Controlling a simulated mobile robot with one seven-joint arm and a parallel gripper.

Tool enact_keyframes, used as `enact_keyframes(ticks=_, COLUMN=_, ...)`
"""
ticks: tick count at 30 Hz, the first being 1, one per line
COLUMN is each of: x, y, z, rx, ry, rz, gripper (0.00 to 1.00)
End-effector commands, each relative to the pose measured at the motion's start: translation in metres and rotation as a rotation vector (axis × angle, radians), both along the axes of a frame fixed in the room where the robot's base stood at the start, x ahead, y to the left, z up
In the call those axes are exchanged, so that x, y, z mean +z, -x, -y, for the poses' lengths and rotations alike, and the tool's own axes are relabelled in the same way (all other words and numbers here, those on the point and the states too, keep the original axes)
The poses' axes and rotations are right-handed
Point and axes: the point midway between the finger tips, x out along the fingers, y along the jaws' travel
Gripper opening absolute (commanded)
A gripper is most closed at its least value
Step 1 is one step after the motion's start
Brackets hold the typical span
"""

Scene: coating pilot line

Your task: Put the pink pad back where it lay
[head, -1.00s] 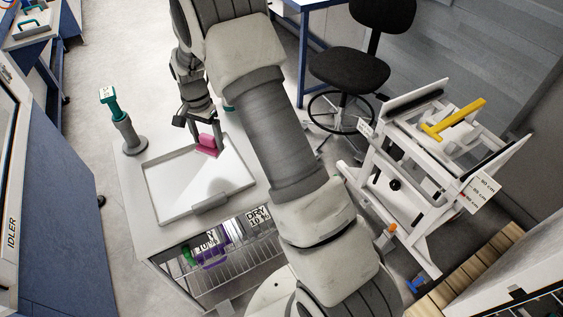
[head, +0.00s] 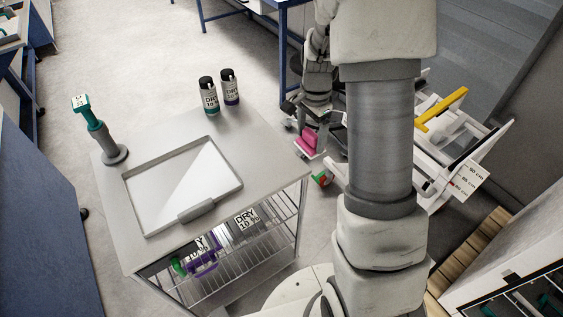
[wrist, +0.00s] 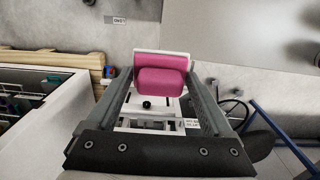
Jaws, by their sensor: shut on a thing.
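The pink pad (head: 307,140) is in my gripper (head: 303,128), held above the floor to the right of the metal table in the head view. The pad is clear of the table and touches nothing else that I can see. Part of the gripper's grip is hidden in the head view.
A white wheeled frame with a yellow bar (head: 440,110) stands at right, partly behind my arm. Pale floor lies beyond the table.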

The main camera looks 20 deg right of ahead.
Motion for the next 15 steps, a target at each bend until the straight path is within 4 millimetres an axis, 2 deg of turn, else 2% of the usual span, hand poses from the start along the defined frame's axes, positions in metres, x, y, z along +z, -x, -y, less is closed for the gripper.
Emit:
enact_keyframes(ticks=5, x=-0.011, y=-0.007, z=-0.013, rx=-0.004, ry=-0.001, rz=-0.003, gripper=0.25)
enact_keyframes(ticks=15, x=-0.055, y=-0.049, z=-0.076, rx=-0.003, ry=0.0, rz=-0.002, gripper=0.25)
